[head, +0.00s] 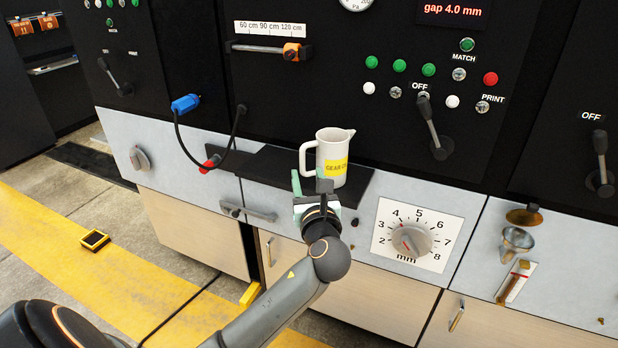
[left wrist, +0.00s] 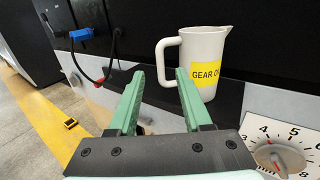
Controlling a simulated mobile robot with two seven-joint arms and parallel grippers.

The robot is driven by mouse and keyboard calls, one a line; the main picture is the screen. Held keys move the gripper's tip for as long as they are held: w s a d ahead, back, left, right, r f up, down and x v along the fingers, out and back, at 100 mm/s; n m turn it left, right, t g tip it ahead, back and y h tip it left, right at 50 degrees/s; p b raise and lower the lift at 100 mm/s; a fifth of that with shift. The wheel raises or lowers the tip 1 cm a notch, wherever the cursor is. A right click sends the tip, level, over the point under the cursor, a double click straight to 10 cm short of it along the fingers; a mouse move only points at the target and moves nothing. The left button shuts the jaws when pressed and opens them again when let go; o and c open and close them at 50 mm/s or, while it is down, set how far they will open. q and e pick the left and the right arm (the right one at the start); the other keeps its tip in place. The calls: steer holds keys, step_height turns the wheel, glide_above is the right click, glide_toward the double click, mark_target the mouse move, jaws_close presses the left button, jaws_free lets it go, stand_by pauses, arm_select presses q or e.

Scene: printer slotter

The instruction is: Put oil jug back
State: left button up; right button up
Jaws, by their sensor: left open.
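The oil jug (head: 334,152) is a white jug with a yellow gear oil label. It stands upright on a black shelf (head: 260,167) on the front of the machine, with its handle to the left and spout to the right. My left gripper (head: 311,182) is in front of the jug and hides part of its base. In the left wrist view the green fingers (left wrist: 158,90) are spread with nothing between them, and the jug (left wrist: 204,62) stands beyond them, with its handle roughly ahead of the gap. I cannot tell whether a finger touches it. My right gripper is not in view.
A dial in mm (head: 411,240) is right of the shelf, with a funnel (head: 516,240) farther right. A blue plug (head: 186,103) and a red plug (head: 211,163) with a black cable are to the left. A lever (head: 433,128) sticks out above right.

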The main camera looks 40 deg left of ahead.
arm_select(q)
steer(key=s+d+f+n+h, duration=0.2)
steer(key=d+f+n+h, duration=0.1)
steer(key=f, duration=0.5)
steer(key=s+d+f+n+g+h, duration=0.1)
steer(key=s+d+f+n+h, duration=0.2)
steer(key=f, duration=0.5)
steer(key=s+d+f+n+h, duration=0.2)
steer(key=d+f+h, duration=0.15)
steer(key=f, duration=0.35)
steer(key=s+d+f+n+g+h, duration=0.1)
steer(key=s+d+f+n+h, duration=0.1)
steer(key=s+d+f+n, duration=0.2)
steer(key=s+d+f+n+g+h, duration=0.1)
steer(key=s+d+f+n+h, duration=0.2)
steer(key=s+n, duration=0.9)
step_height(320, 180, down, 5)
steer(key=shift+s+d+r+n+g+h, duration=0.15)
steer(key=shift+s+d+n+g+h, duration=0.2)
steer(key=shift+d, duration=0.9)
